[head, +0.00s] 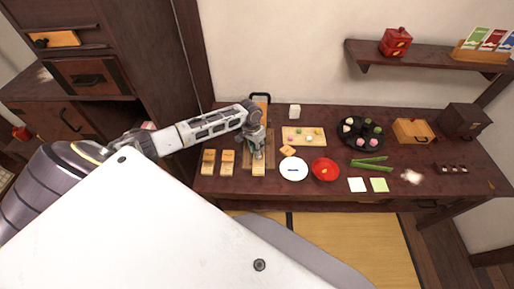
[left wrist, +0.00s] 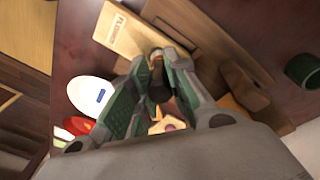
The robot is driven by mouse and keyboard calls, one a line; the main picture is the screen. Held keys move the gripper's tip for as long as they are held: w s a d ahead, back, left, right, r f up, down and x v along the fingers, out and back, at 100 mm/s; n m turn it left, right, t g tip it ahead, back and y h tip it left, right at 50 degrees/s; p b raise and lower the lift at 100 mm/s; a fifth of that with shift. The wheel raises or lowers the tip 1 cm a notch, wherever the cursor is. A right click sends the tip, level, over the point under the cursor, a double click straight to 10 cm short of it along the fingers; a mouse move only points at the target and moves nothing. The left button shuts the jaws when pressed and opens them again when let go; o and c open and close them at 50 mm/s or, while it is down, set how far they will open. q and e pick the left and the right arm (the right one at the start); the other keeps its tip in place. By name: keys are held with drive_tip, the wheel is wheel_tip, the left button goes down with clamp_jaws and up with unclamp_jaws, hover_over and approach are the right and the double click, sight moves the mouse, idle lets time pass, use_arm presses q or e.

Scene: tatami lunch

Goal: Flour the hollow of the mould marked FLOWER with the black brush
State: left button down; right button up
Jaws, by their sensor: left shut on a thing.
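My left gripper (head: 257,152) is shut on the black brush, whose dark part (left wrist: 160,88) shows between the fingers (left wrist: 158,72) in the left wrist view. The gripper is over the mould's near area; I cannot tell whether the bristles touch it. My right gripper is out of view.
Two more moulds (head: 208,162) (head: 227,162) stand to the left. A brown board (head: 268,158) is under the gripper. A white plate (head: 293,178) and a red dish (head: 325,178) are close on the right.

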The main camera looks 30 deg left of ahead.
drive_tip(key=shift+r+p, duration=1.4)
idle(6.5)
